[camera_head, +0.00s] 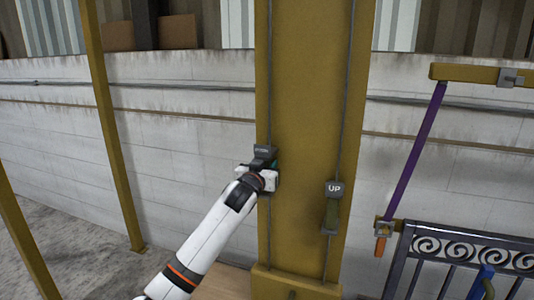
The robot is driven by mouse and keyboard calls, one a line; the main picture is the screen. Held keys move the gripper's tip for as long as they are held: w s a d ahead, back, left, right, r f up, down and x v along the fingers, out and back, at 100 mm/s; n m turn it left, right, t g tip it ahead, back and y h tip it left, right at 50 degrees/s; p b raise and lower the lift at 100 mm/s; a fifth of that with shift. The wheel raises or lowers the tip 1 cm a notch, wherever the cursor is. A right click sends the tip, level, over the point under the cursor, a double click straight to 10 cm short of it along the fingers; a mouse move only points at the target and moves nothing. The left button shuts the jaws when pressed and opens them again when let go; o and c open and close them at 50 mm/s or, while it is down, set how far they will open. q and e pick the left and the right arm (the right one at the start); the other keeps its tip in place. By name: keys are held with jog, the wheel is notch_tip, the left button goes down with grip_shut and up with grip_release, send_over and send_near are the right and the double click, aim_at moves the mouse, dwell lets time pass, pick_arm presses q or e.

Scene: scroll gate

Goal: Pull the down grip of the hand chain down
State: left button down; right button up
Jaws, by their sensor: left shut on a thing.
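The hand chain's left strand (269,75) runs down the front of a yellow post (308,90). A dark grip with a grey label (264,149) sits on this strand; its lettering is too small to read. My left gripper (264,168) is shut on this grip, and its jaws and wrist hide most of it. My right gripper is not in view.
A scroll-pattern gate (470,250) stands at the lower right, with a purple bar (415,155) and a yellow beam (465,73) above it. Thin yellow posts (112,130) stand at the left. A white block wall (190,150) is behind.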

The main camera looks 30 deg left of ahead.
pick_arm(q)
notch_tip(320, 180, down, 31)
jog(key=b, duration=1.4)
jog(key=shift+d+b, duration=0.1)
jog(key=shift+b, duration=0.25)
jog(key=c, duration=1.1)
grip_release()
jog(key=shift+r, duration=0.15)
jog(key=shift+s+r, duration=0.1)
jog(key=v, duration=1.1)
jog(key=shift+s, duration=0.4)
